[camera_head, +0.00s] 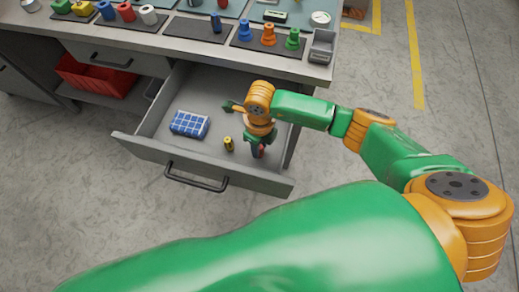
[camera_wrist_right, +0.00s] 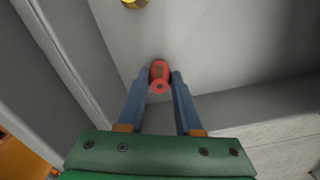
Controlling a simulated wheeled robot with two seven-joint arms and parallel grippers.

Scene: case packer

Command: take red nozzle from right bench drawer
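The right bench drawer (camera_head: 150,152) is pulled open under the bench. My right gripper (camera_head: 258,152) reaches down inside it, near its right end. The red nozzle (camera_wrist_right: 160,71) is between the blue fingertips in the right wrist view, with its round holed end facing the camera. The fingers (camera_wrist_right: 160,76) touch it on both sides, with no clear gap. In the head view only a bit of red shows by the fingertips, and the arm hides the rest. I cannot tell whether the nozzle is clear of the drawer floor. My left gripper is not in view.
A blue gridded block (camera_head: 189,124) and a small yellow part (camera_head: 229,144) lie in the drawer, left of the gripper. The drawer's front wall and handle (camera_head: 196,184) stand close. Coloured parts stand on the benchtop (camera_head: 170,44) above. A red bin (camera_head: 95,78) sits below, left.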

